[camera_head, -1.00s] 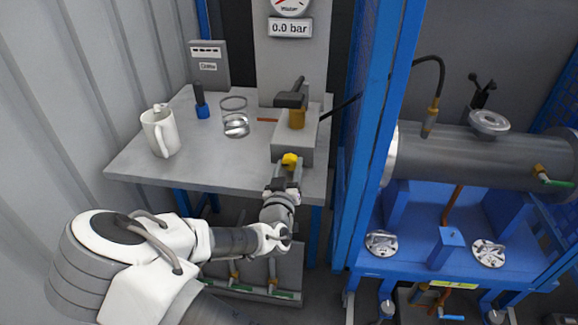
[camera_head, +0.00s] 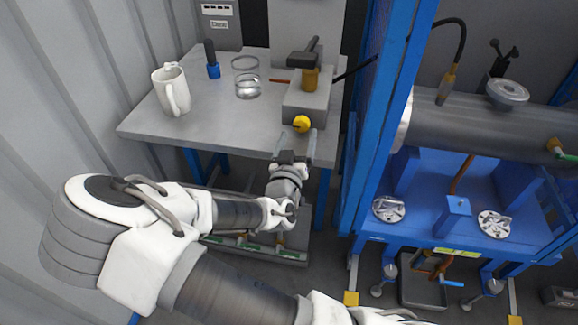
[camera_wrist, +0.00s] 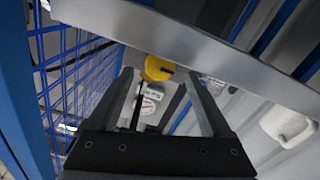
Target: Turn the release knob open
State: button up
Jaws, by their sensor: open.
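The yellow release knob (camera_head: 302,123) sits on the front of the grey pump block (camera_head: 306,100) at the table's front edge. It has a small dark mark on its face. My gripper (camera_head: 297,136) is open and empty, just in front of and below the knob, with fingers pointing at it. In the wrist view the knob (camera_wrist: 158,68) shows between and beyond the two spread fingers (camera_wrist: 158,80). The fingers appear apart from it. I cannot tell from the marking how far the knob is turned.
The grey table (camera_head: 225,128) holds a white mug (camera_head: 171,90), a glass (camera_head: 247,85) and a blue-black tool (camera_head: 212,62). A blue frame post (camera_head: 385,110) stands close on the right. Beyond it a steel cylinder (camera_head: 445,125) rests on a blue stand. The table's edge crosses the wrist view.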

jog(key=s+a+p, duration=0.1)
jog(key=s+a, duration=0.1)
jog(key=s, duration=1.1)
jog(key=shift+s+a, duration=0.25)
jog(key=shift+a, duration=0.05)
jog(key=shift+f, duration=0.1)
